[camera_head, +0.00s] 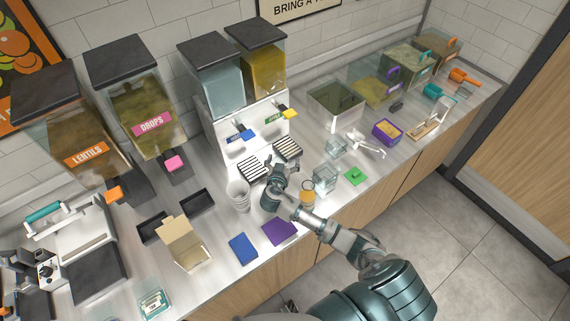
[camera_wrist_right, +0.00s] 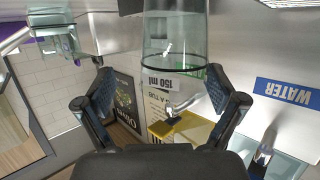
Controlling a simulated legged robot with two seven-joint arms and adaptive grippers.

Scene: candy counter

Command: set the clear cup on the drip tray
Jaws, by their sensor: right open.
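My right gripper (camera_wrist_right: 160,75) is open, with a finger to each side of the cup and gaps showing. In the head view my right gripper (camera_head: 279,170) is at the front of the white dispenser and hides whatever is at its fingers. Two slatted drip trays, the left one (camera_head: 253,170) and the right one (camera_head: 287,150), lie under the spouts. I cannot tell whether the cup touches a tray. My left gripper is not in view.
A stack of clear cups (camera_head: 238,196) stands just left of my right gripper. The blue card (camera_head: 243,249) and purple card (camera_head: 279,231) lie in front. The dispenser (camera_head: 225,125) stands behind.

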